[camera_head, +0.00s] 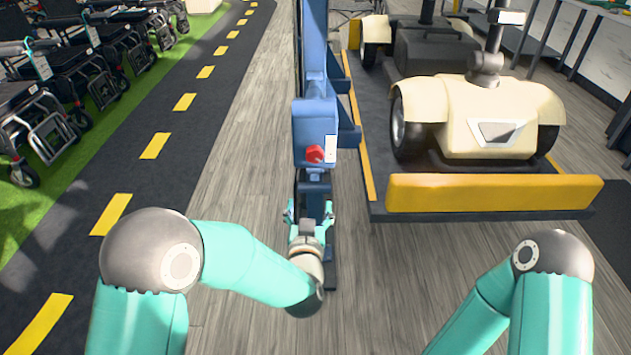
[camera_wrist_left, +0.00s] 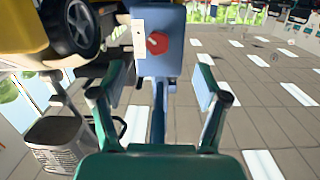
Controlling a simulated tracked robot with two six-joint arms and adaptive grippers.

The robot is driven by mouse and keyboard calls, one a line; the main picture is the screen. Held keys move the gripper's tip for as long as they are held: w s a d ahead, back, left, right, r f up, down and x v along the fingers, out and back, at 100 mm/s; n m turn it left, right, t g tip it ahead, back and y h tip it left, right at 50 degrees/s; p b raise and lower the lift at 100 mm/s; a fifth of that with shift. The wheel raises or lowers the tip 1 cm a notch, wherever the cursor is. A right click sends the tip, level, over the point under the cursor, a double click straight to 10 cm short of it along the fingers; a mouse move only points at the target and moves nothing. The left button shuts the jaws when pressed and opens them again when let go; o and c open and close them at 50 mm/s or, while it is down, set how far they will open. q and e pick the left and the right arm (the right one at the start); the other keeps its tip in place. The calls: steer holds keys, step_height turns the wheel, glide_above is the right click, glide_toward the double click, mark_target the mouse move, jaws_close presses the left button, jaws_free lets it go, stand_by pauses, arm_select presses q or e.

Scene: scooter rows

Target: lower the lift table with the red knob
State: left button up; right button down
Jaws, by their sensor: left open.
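The red knob (camera_head: 314,153) sits on the front of a blue control box (camera_head: 313,120) on the blue lift column. It also shows in the left wrist view (camera_wrist_left: 157,43), above the gap between my fingers. The lift table (camera_head: 368,190) is a dark platform with a yellow front bumper, right of the column. It carries a cream scooter (camera_head: 480,115). My left gripper (camera_head: 310,208) is open and empty, below and in front of the knob, not touching it. Its two fingers show spread in the left wrist view (camera_wrist_left: 162,92). My right arm shows at the lower right, but its gripper is out of view.
A white label (camera_head: 331,149) is beside the knob. Several wheelchairs (camera_head: 75,75) stand on green flooring at the left. A dark lane with yellow dashes (camera_head: 155,145) runs between them and the column. The wood floor left of the column is clear.

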mark_target(315, 157)
arm_select(q)
steer(key=shift+t+y, duration=0.3)
steer(key=shift+t, duration=0.3)
steer(key=w, duration=0.5)
steer(key=w+r+b, duration=0.1)
steer(key=w, duration=0.5)
steer(key=w+d+b, duration=0.1)
steer(key=w, duration=0.5)
steer(key=shift+d+r, duration=0.1)
steer(key=shift+r, duration=0.3)
arm_select(e)
step_height(315, 157, down, 4)
steer(key=shift+r, duration=0.25)
arm_select(q)
steer(key=c, duration=1.2)
steer(key=shift+o, duration=0.2)
steer(key=shift+d, duration=0.15)
arm_select(e)
steer(key=shift+f, duration=0.1)
